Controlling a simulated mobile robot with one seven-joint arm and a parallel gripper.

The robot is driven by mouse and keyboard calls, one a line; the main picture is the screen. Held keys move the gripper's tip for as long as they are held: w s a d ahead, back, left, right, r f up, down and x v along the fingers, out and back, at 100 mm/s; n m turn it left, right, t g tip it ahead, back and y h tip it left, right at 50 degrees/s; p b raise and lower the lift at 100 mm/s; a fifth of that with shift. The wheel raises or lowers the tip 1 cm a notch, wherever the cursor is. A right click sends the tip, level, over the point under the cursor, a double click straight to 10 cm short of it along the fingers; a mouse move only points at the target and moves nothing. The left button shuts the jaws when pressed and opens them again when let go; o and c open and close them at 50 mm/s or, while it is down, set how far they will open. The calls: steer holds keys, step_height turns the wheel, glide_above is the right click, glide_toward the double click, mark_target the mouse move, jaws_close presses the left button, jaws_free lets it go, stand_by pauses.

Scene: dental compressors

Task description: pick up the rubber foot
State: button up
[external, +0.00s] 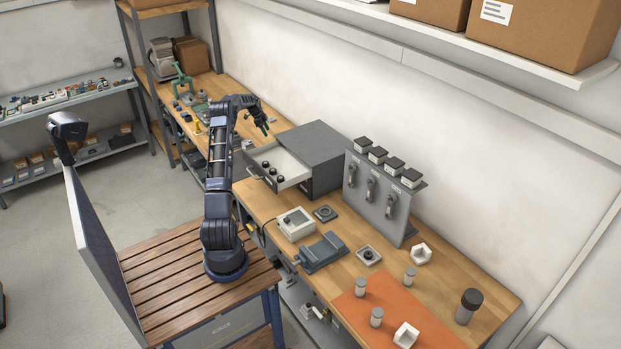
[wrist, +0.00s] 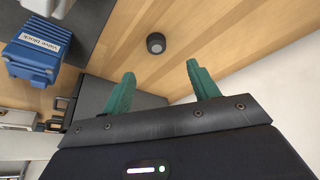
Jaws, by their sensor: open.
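The rubber foot (wrist: 155,43) shows in the wrist view as a small dark round piece with a hollow in its top. It sits on the bare wooden bench top, upper centre, beyond my fingertips and between their lines. My gripper (wrist: 160,69) has its two green fingers spread apart with nothing between them. In the external view my gripper (external: 266,129) hangs over the bench just left of the grey drawer cabinet. I cannot make out the foot on the bench there.
The grey drawer cabinet (external: 322,150) has its drawer (external: 292,168) open, with small dark round pieces inside. A blue valve block (wrist: 35,50) stands at the left in the wrist view. The wall (wrist: 280,78) is at the right. Bare wood surrounds the foot.

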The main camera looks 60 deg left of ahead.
steer(key=x, duration=0.5)
steer(key=shift+w+f, duration=0.1)
steer(key=shift+f, duration=0.3)
steer(key=shift+d+x, duration=0.2)
steer(key=shift+x, duration=1.1)
steer(key=shift+d+x, duration=0.25)
steer(key=shift+x, duration=1.05)
steer(key=shift+r, duration=0.1)
steer(key=shift+c, duration=0.4)
steer(key=c, duration=1)
